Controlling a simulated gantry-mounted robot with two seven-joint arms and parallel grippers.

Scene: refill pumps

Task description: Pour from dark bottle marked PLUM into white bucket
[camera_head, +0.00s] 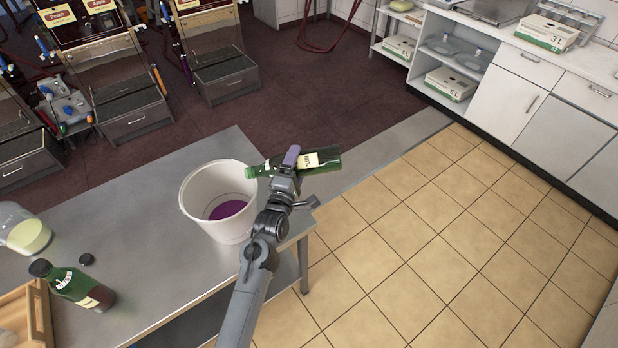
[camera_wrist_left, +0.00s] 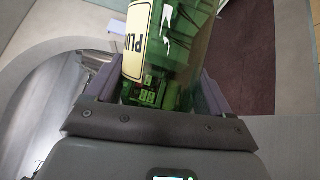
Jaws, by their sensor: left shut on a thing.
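The green bottle with a yellow PLUM label (camera_head: 318,160) is tipped nearly level, its mouth to the left at the right part of the bucket's rim. My left gripper (camera_head: 290,160) is shut on this bottle. In the left wrist view, the bottle and part of its label (camera_wrist_left: 180,45) fill the space between the fingers (camera_wrist_left: 155,95). The white bucket (camera_head: 224,233) stands upright on the steel table, with purple liquid (camera_head: 228,210) inside at the bottom. I cannot make out a stream at the bottle's mouth. My right gripper is out of view.
The steel table (camera_head: 145,215) also bears another dark green bottle (camera_head: 75,286), a small dark cap (camera_head: 86,259), a jar with pale contents (camera_head: 28,234) and a wooden tray (camera_head: 42,315) at the left. The bucket stands near the table's right end. Tiled floor (camera_head: 420,240) lies beyond.

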